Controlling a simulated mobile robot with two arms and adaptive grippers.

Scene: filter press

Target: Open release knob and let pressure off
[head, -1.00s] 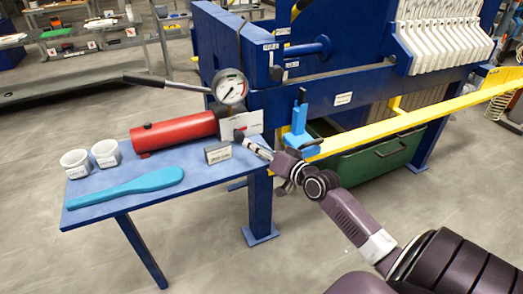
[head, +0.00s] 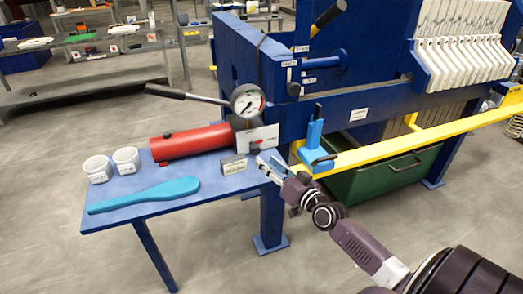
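The small dark release knob (head: 255,149) sits at the right end of the red pump cylinder (head: 190,143), below a white plate (head: 259,138). The round pressure gauge (head: 247,101) stands above the pump; its red mark shows, but the exact reading is too small to tell. My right gripper (head: 268,163) is just to the lower right of the knob. Its fingers are spread, and it looks empty and apart from the knob. How far the knob is turned cannot be told. My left gripper is not in view.
The blue side table (head: 140,222) holds two white cups (head: 97,170), a teal paddle (head: 145,195) and a small label stand (head: 234,165). The pump's lever (head: 185,94) reaches left. A blue clamp-like part (head: 315,148) and yellow rail (head: 400,142) are close right of my gripper.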

